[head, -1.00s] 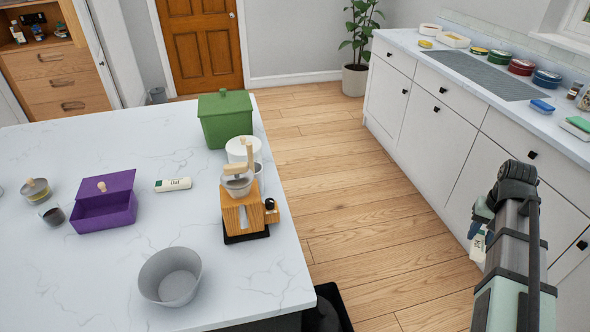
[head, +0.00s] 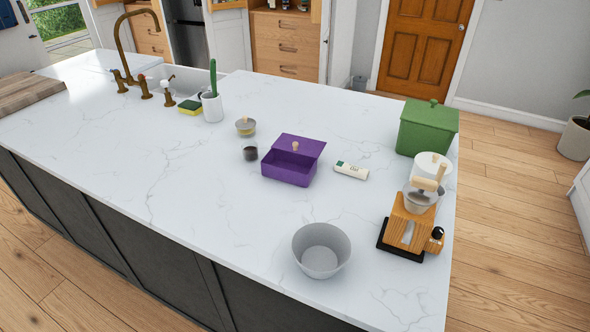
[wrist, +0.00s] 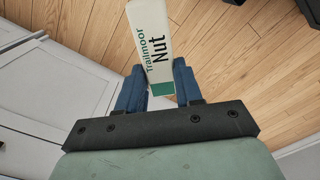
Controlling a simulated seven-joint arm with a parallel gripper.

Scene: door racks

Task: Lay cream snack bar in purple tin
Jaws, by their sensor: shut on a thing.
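In the wrist view my gripper (wrist: 158,70) is shut on a cream snack bar (wrist: 150,28) with a green end band and the words "Trailmoor Nut". The bar sticks out beyond the blue fingers, above the wooden floor. The gripper is not in the head view. The purple tin (head: 287,172) stands on the marble island with its top open and its lid (head: 298,145) at the back edge. No bar shows in the part of its inside that I see. A second cream bar (head: 351,171) with a green end lies on the island just right of the tin.
A grey bowl (head: 321,251) stands in front of the tin. A wooden grinder (head: 408,225), a white canister (head: 433,169) and a green bin (head: 427,128) stand to the right. A dark glass (head: 250,153) and small lidded jar (head: 245,127) are left of the tin.

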